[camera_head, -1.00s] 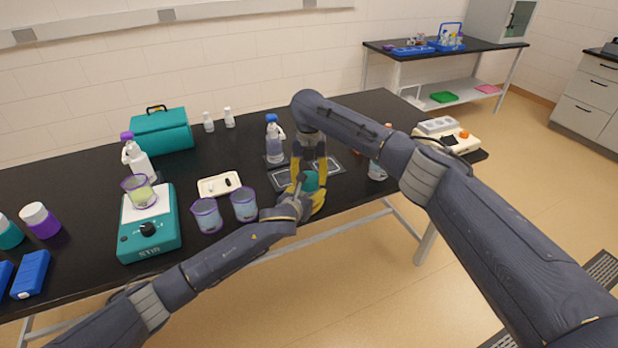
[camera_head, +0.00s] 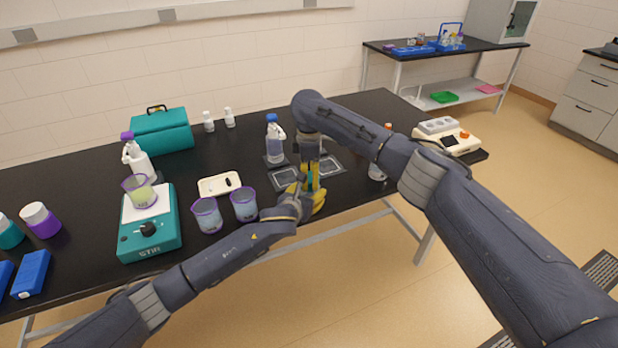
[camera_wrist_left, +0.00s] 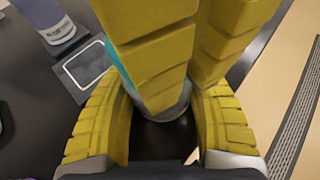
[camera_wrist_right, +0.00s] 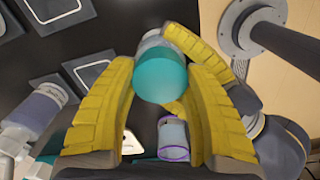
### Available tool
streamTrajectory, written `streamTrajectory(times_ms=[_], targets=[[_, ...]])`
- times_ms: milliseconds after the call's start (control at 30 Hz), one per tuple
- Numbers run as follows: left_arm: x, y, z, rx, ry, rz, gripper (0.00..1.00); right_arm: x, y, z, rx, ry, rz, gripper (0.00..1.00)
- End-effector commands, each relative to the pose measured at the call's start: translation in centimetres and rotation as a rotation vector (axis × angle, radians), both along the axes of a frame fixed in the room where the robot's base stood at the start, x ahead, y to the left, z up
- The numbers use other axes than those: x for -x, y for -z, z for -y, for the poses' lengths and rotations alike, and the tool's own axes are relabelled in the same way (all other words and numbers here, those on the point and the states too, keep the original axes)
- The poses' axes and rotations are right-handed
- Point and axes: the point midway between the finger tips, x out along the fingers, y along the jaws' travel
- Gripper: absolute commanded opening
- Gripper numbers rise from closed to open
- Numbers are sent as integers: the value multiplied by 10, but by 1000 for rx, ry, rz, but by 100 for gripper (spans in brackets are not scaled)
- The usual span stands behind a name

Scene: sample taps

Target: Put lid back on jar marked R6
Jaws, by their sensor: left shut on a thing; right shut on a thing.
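My left gripper (camera_head: 313,203) is shut on a jar at the front edge of the black table. In the left wrist view a grey, clear part of the jar (camera_wrist_left: 172,112) shows between its yellow fingers. My right gripper (camera_head: 311,176) points down from above and is shut on a teal lid, which shows as a round teal top in the right wrist view (camera_wrist_right: 160,75). The lid is directly over the jar; the fingers hide the seam, so I cannot tell how it is seated. No R6 marking is readable.
Two purple-rimmed beakers (camera_head: 244,204) stand just left of my left gripper. A blue-capped spray bottle (camera_head: 275,142) stands on a dark pad behind it. A teal stirrer (camera_head: 150,245) is farther left, and a cream device (camera_head: 447,137) is at the right end.

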Motion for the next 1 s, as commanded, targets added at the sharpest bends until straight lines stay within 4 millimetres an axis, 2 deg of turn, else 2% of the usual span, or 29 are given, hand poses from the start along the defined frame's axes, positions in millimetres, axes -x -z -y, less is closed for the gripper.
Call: streamTrajectory(times_ms=[700,767,900,933,1000], targets=[[0,-1,0,0,-1,1,0,-1,1,0,0,1101,-1,15],[0,-1,0,0,-1,1,0,0,1,0,0,1154,-2,15],[0,-1,0,0,-1,1,0,0,1,0,0,1146,-2,15],[0,-1,0,0,-1,1,0,0,1,0,0,1146,-2,55],[0,-1,0,0,0,1,0,0,1,0,0,1145,-2,63]])
